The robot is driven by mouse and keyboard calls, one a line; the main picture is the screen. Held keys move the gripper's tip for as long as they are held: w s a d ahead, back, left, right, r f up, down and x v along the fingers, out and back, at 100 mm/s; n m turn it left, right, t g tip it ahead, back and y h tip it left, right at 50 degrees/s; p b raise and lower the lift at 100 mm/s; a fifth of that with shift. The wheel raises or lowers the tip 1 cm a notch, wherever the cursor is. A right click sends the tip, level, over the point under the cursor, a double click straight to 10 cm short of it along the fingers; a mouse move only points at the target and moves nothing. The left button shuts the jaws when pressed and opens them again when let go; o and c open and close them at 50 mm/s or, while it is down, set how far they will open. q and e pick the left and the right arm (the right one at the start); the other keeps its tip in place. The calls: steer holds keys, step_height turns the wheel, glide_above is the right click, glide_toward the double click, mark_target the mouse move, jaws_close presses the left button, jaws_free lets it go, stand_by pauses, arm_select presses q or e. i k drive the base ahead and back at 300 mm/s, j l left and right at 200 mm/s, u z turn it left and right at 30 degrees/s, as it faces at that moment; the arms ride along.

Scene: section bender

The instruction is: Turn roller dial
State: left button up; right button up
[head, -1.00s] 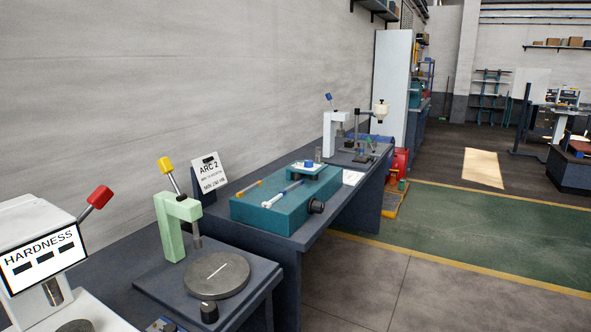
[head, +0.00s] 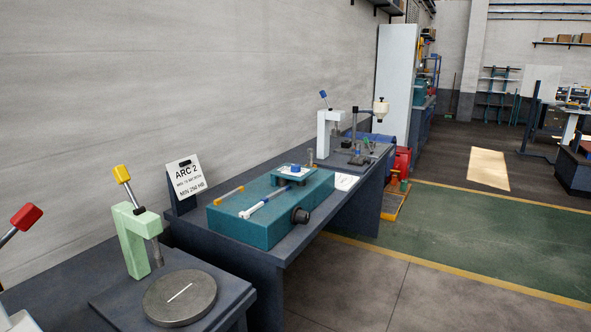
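A teal machine block (head: 272,221) sits on the dark bench (head: 300,244). A small teal plate with a blue knob (head: 295,168) is on top, with a blue-and-white rod (head: 266,202) and a yellow rod (head: 229,195). Nearer, a light green press (head: 134,238) with a yellow-tipped lever stands by a round grey disc (head: 180,298) with a white line across it. Neither of my grippers is in view.
A sign reading ARC 2 (head: 184,177) stands behind the teal block. A white press (head: 330,135) and a stand are farther along the bench. A red-tipped lever (head: 26,217) is at left. The floor (head: 470,245) to the right is clear.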

mark_target(294, 168)
steer(key=i+l, duration=0.1)
steer(key=i, duration=0.45)
steer(key=i+l, duration=0.15)
steer(key=i, duration=0.4)
